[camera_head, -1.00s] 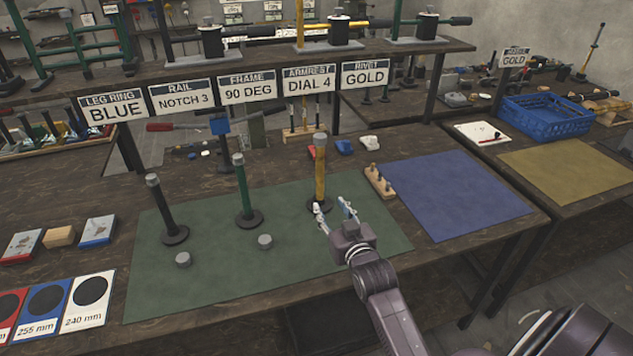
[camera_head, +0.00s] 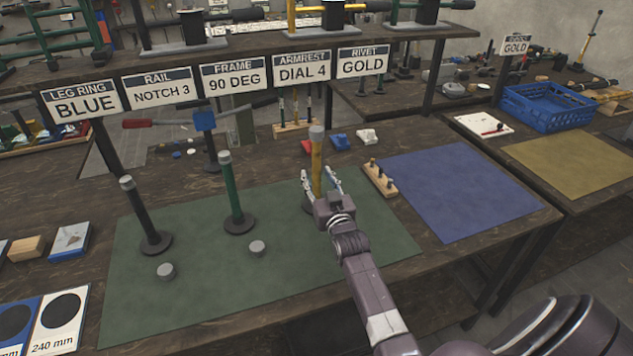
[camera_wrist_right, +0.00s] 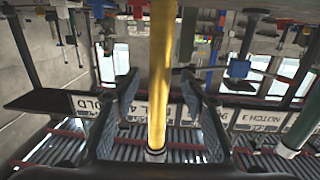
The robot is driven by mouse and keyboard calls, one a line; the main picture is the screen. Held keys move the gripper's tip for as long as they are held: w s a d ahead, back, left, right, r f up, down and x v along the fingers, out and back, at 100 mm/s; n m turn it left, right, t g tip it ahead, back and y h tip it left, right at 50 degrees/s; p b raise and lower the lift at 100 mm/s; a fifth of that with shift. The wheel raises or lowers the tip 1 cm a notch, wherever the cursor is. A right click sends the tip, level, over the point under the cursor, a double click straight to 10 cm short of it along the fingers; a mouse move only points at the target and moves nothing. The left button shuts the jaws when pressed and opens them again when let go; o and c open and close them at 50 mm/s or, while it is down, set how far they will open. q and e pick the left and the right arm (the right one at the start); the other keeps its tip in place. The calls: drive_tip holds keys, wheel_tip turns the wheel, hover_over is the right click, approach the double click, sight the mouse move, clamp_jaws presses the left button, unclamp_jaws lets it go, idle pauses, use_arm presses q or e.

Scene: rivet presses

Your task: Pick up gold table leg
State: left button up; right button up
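The gold table leg (camera_head: 317,160) stands upright on its dark round base on the green mat (camera_head: 190,290). My right gripper (camera_head: 322,180) is at the leg, with one finger on each side of it. In the right wrist view the gold leg (camera_wrist_right: 160,75) runs between the two fingers of my right gripper (camera_wrist_right: 158,100), with a visible gap on both sides, so the gripper is open around it. A green leg (camera_head: 231,190) and a black leg (camera_head: 143,215) stand to the left on the same mat. My left gripper is not in view.
A wooden block with pegs (camera_head: 379,178) stands just right of the gold leg. Grey caps (camera_head: 257,247) lie on the green mat. The blue mat (camera_head: 455,190) is bare. A shelf with signs (camera_head: 363,62) spans the back.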

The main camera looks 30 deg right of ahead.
drive_tip(key=shift+w+d, duration=0.25)
drive_tip(key=shift+w, duration=0.45)
drive_tip(key=c, duration=1.1)
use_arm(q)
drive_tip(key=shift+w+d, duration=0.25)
